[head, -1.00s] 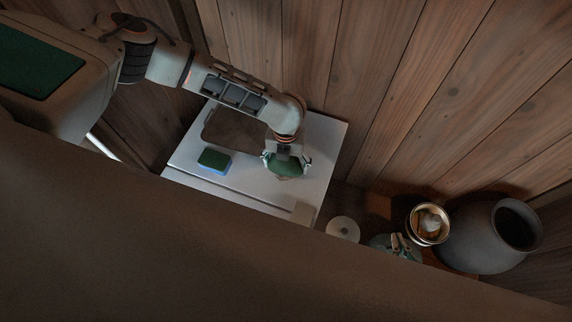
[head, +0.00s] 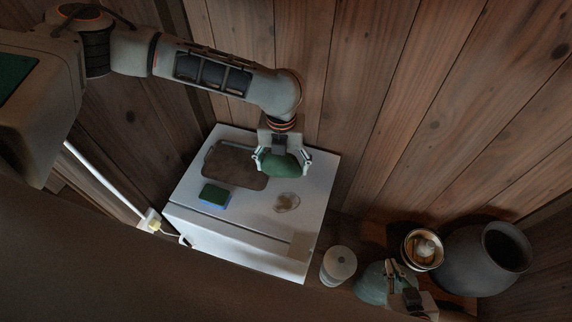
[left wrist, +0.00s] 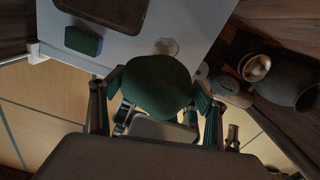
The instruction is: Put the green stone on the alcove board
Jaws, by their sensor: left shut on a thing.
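The green stone (head: 284,167) is rounded and dark green. My left gripper (head: 283,158) is shut on it and holds it above the back right part of a white cabinet top (head: 255,215). In the left wrist view the stone (left wrist: 157,85) sits between the fingers. A reddish-brown wooden board (head: 462,302), which looks like the alcove board, lies at the lower right under a dark grey vase (head: 477,258). My right gripper (head: 400,275) seems to show at the lower right edge, beside a rounded green shape (head: 370,284); its jaw state is unclear.
On the cabinet are a brown tray (head: 236,166), a green-and-blue sponge (head: 214,196) and a small pale translucent thing (head: 287,203). A white cylinder (head: 338,265) and a golden bowl (head: 423,250) stand left of the vase. Plank walls rise behind.

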